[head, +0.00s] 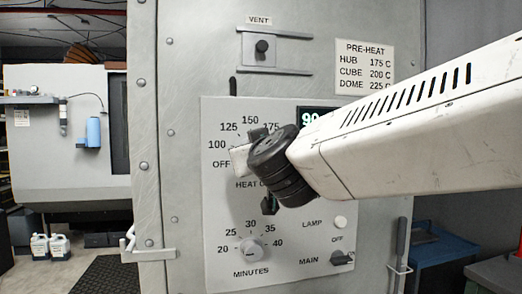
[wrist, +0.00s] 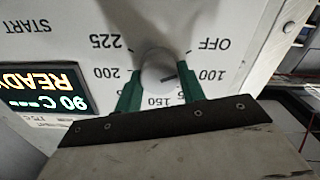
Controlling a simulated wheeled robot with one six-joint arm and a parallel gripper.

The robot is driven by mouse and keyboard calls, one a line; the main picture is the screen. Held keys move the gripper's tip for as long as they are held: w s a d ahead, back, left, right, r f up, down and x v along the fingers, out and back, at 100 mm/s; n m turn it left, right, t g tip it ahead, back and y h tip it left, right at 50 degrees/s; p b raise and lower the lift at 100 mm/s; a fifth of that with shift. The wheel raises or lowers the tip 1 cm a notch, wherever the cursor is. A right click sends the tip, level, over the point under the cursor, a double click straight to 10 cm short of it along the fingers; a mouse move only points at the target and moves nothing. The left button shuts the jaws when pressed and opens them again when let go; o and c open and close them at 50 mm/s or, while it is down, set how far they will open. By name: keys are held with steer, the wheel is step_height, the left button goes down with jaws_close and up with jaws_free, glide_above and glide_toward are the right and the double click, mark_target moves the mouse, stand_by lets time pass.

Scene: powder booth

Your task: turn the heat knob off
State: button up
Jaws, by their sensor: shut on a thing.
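The heat knob (wrist: 158,72) is a round pale-grey dial on the control panel, seen upside down in the wrist view. A short dark mark on its face points towards the 100 label, away from OFF (wrist: 211,44). My gripper (wrist: 160,84) has its green fingers on either side of the knob, shut on it. The right finger covers part of the scale between 100 and 150. In the head view my gripper (head: 263,168) is at the heat dial and hides the knob; the OFF, 100, 125, 150 and 175 labels show around it.
A lit display (wrist: 46,91) reads READY and 90 C. Below the heat dial are the minutes knob (head: 251,249), the lamp (head: 340,222) and the main switch (head: 342,257). The vent slider (head: 262,47) is above. A handle (head: 147,247) sticks out at lower left.

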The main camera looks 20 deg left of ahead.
steer(key=shift+w+d+r+n, duration=0.1)
steer(key=shift+r+n, duration=0.2)
steer(key=shift+n, duration=0.3)
steer(key=o, duration=0.7)
steer(key=shift+o, duration=1.3)
steer(key=shift+w+f, duration=0.1)
steer(key=shift+f, duration=0.1)
steer(key=v, duration=0.8)
